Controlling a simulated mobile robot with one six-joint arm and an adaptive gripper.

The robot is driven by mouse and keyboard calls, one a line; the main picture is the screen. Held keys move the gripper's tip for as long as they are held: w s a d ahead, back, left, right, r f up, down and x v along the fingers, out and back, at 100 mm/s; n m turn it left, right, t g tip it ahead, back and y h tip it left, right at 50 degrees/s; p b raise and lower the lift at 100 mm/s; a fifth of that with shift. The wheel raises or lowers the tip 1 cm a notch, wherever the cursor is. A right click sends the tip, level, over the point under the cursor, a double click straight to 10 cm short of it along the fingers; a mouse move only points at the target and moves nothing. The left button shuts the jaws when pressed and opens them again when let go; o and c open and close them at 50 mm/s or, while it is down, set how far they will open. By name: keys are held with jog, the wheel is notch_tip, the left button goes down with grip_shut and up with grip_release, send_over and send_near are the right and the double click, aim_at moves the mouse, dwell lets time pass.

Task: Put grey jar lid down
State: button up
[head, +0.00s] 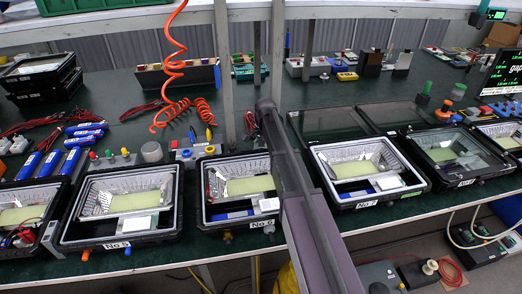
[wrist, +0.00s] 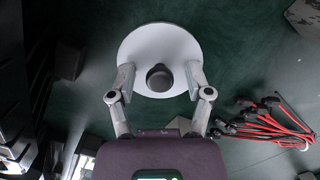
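The grey jar lid (wrist: 160,38) shows in the wrist view as a pale round disc with a dark round knob in its middle. It appears to lie on the dark green worktop. My gripper (wrist: 161,80) has its two fingers spread on either side of the knob, with a visible gap on both sides. The fingertips overlap the outer parts of the disc in the picture; I cannot tell whether they touch it. In the head view my arm reaches across the bench and hides the gripper and the lid.
Red-and-black leads (wrist: 268,125) lie right of the lid. A dark object stands to its left in shadow. In the head view, several floodlight housings (head: 70,240) line the front edge. A grey cylinder (head: 152,152) stands left of my arm. The mid-back bench (head: 335,92) has clear room.

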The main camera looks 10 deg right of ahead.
jog(key=shift+r, duration=0.15)
notch_tip(320, 180, up, 12)
jog(key=d+p, duration=0.1)
jog(key=p, duration=1.1)
jog(key=shift+w, duration=0.4)
jog(key=shift+s, duration=0.1)
dwell(0.5)
jog(key=s+n, duration=0.3)
jog(key=s, duration=0.6)
jog(key=s+n, duration=0.4)
jog(key=s, duration=0.5)
jog(key=s+a+n+h, duration=0.1)
jog(key=s+n, duration=0.3)
jog(key=s, duration=0.5)
jog(key=shift+s+t, duration=0.1)
jog(key=shift+t, duration=0.3)
jog(key=shift+s, duration=0.35)
jog(key=shift+r+p, duration=0.25)
jog(key=shift+p, duration=0.2)
